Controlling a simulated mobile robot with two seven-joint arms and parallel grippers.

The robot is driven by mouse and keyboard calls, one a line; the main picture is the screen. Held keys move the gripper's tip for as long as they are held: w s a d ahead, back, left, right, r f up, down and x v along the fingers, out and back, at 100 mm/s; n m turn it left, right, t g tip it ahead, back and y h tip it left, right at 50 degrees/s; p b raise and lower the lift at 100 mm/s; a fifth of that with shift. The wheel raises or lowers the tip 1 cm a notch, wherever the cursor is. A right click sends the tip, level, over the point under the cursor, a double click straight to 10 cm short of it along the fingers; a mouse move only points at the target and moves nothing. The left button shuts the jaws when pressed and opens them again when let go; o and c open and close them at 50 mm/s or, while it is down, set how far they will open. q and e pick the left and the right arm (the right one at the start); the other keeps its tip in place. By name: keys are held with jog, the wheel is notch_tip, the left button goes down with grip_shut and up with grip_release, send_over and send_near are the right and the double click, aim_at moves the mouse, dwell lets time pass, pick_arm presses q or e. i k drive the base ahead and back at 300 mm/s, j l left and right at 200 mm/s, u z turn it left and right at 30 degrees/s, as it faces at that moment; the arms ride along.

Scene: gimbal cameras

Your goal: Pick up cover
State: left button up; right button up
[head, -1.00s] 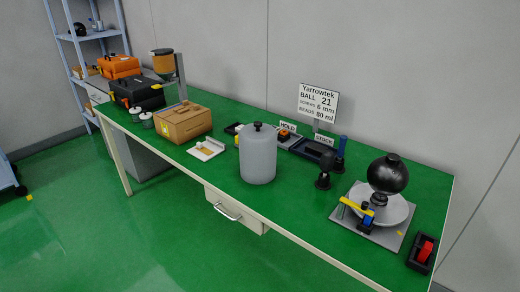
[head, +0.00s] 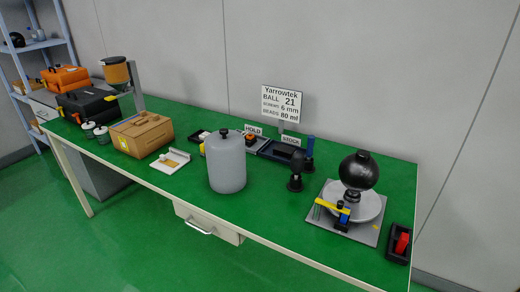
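A grey cylinder with a small black knob on top (head: 226,162), which looks like the cover, stands upright near the front edge of the green table (head: 262,217). I cannot tell whether anything is under it. Neither of my grippers shows in the head view.
Right of the cylinder are a black ball on a white dish (head: 372,208), a small black stand (head: 295,182) and a tray with a red part (head: 402,243). Left are a white tray (head: 168,163) and a cardboard box (head: 142,136). A sign (head: 284,104) stands behind. A drawer (head: 205,222) hangs below.

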aim_at(225, 148)
jog(key=i+j+z, duration=0.1)
jog(key=j+z, duration=0.5)
jog(key=j, duration=0.2)
jog(key=j+z, duration=0.3)
jog(key=j, duration=0.65)
jog(key=j+z, duration=0.1)
jog(key=j, duration=0.8)
jog(key=k+j+z, duration=0.1)
jog(key=j, duration=0.8)
